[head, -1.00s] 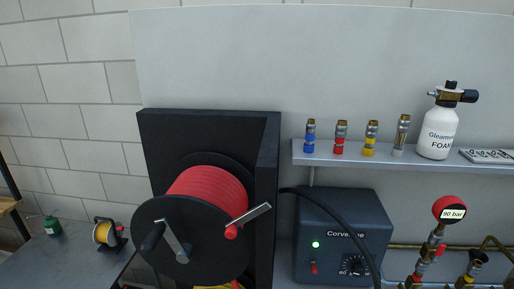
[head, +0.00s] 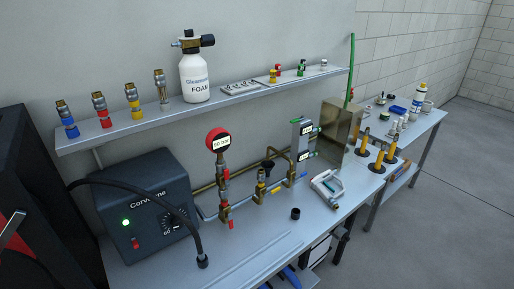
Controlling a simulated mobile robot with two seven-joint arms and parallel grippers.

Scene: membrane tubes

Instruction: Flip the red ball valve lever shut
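A small red lever (head: 230,225) hangs at the foot of the brass pipe fitting on the bench, below the round red gauge (head: 218,141) marked 90 bar. Another small red part (head: 227,173) sits higher on the same riser, just under the gauge. Both are small here, and I cannot tell which is the ball valve lever or whether it stands open or shut. Neither of my grippers is in view.
A dark Corvenne box (head: 150,205) with a lit green lamp and a black hose stands left of the fitting. A shelf (head: 110,127) with colored nozzles and a foam bottle (head: 194,78) runs above. A metal tank (head: 341,130) stands right. The front bench (head: 250,255) is mostly clear.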

